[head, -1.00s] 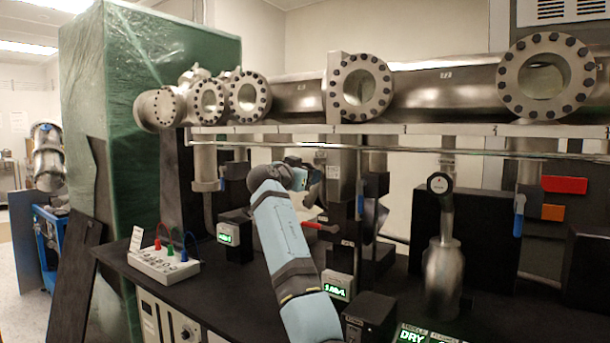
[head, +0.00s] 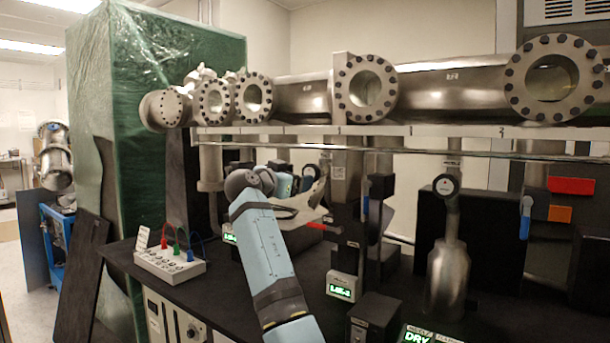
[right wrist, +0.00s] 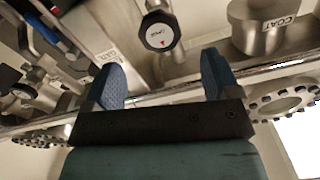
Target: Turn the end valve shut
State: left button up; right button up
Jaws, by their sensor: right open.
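My right arm reaches up from the bottom of the head view to the space under the long pipe. Its hand is largely hidden there by my own wrist. In the right wrist view my right gripper (right wrist: 160,80) is open, with two blue fingers apart and nothing between them. A round dark knob with a pale labelled face (right wrist: 159,32) hangs beyond the fingertips, untouched. Its small lettering is hard to read. A blue lever (right wrist: 42,32) shows at the upper left there. I cannot tell for sure which of these is the end valve. My left gripper is not in view.
The steel pipe with bolted flanges (head: 365,88) runs above a rail (head: 450,150). A steel bottle with a gauge (head: 447,275) stands to the right. A control box with coloured plugs (head: 170,265) is at the left.

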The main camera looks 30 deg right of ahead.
jog(key=v, duration=0.6)
dwell(0.3)
